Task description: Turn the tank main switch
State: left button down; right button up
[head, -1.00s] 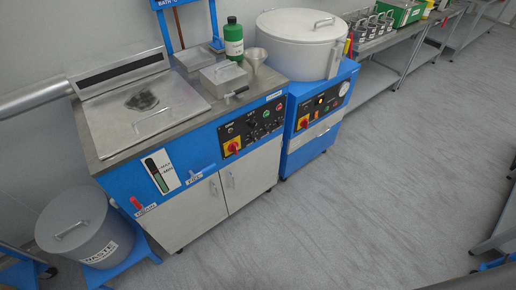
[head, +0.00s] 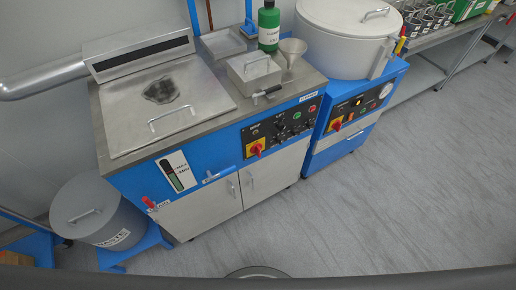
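The tank (head: 125,179) is a blue cabinet with a steel top and a closed lid (head: 165,103). A red rotary switch on a yellow plate (head: 256,149), which looks like the tank main switch, sits at the lower left of its black control panel (head: 281,128). The switch is small here, and I cannot tell its exact handle angle. Knobs and a green and a red button are to its right. Neither of my grippers is in view.
A similar red and yellow switch (head: 336,124) is on the neighbouring blue machine (head: 331,151) with a white drum (head: 345,41). A grey waste bin (head: 97,212) stands at the left on a blue stand. The grey floor (head: 400,200) in front is clear.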

aim_at(256, 149)
jog(key=u, duration=0.7)
jog(key=k, duration=1)
jog(key=z, duration=1.5)
jog(key=i, duration=0.5)
jog(key=z, duration=0.05)
